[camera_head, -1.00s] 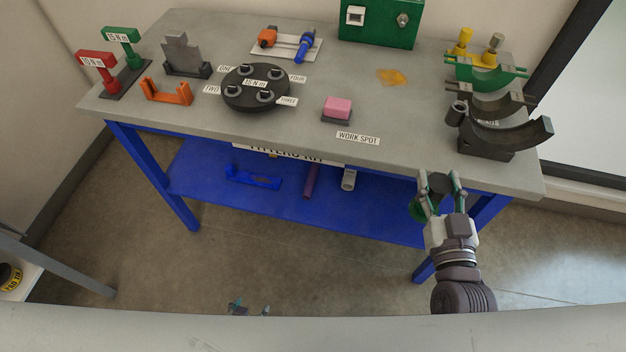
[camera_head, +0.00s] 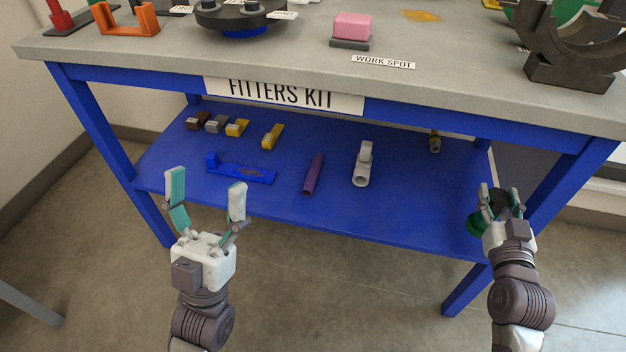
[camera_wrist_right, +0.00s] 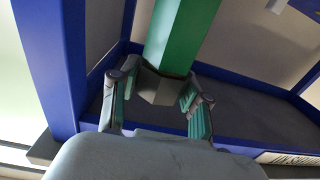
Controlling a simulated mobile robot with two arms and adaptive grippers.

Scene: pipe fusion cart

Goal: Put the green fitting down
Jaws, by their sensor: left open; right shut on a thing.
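My right gripper (camera_head: 502,203) is shut on the green fitting (camera_head: 477,226) at the right end of the cart, in front of the lower shelf. The fitting's dark end sits between the fingers, and its green part shows to the left, partly hidden by the gripper. In the right wrist view the green fitting (camera_wrist_right: 182,35) extends up from the fingertips (camera_wrist_right: 158,95), which hold its dark grey end. My left gripper (camera_head: 206,200) is open and empty, in front of the lower shelf's left part.
The blue lower shelf (camera_head: 320,215) holds a blue tool, a purple tube, a light grey pipe piece and several small blocks. The grey worktop (camera_head: 300,55) above carries a pink block (camera_head: 352,27), a "WORK SPOT" label (camera_head: 383,61) and a dark cradle (camera_head: 570,60) at right.

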